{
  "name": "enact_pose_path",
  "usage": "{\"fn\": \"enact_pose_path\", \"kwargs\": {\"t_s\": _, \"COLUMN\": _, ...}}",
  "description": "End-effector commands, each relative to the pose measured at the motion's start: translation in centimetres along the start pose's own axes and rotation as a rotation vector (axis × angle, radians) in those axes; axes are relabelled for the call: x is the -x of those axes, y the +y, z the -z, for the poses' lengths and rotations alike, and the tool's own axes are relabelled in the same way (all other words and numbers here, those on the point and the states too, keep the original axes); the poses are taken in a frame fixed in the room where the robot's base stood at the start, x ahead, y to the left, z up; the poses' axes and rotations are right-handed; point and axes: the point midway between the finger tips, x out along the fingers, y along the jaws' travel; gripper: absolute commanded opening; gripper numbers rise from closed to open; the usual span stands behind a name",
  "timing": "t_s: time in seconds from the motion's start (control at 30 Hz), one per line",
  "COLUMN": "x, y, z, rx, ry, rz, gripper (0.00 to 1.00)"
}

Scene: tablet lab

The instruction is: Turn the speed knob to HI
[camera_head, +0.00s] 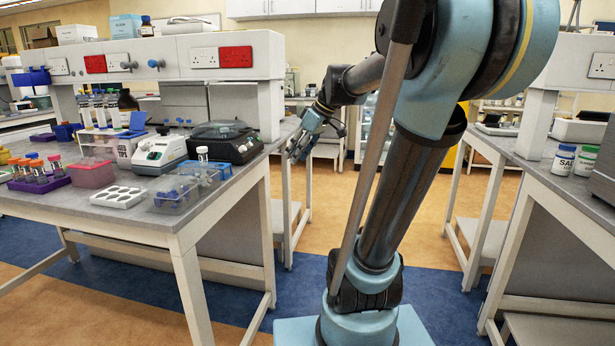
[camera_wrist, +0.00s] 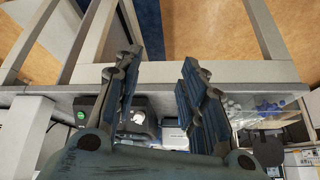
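I cannot make out the speed knob or the HI mark on either device. My gripper (camera_head: 300,146) hangs in the air off the right end of this bench, apart from both devices. In the wrist view, my gripper (camera_wrist: 157,64) shows two spread fingers with nothing between them. Beyond the fingers are the bench edge and small equipment.
A white rack (camera_head: 119,196), a clear box (camera_head: 178,194) and a pink box (camera_head: 91,173) crowd the front of the left bench (camera_head: 185,215). A shelf unit (camera_head: 200,80) rises behind. White jars (camera_head: 563,160) stand on the right bench. The aisle floor (camera_head: 415,225) is free.

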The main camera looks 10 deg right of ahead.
Motion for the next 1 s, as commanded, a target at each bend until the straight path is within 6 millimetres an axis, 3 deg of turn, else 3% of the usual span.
{"fn": "enact_pose_path", "kwargs": {"t_s": 0.5, "x": -1.9, "y": -2.8, "z": -6.6, "rx": -0.183, "ry": -0.091, "rz": -0.054, "gripper": 0.38}}
{"fn": "enact_pose_path", "kwargs": {"t_s": 1.0, "x": -2.1, "y": -3.1, "z": -7.5, "rx": -0.212, "ry": -0.103, "rz": -0.064, "gripper": 0.38}}
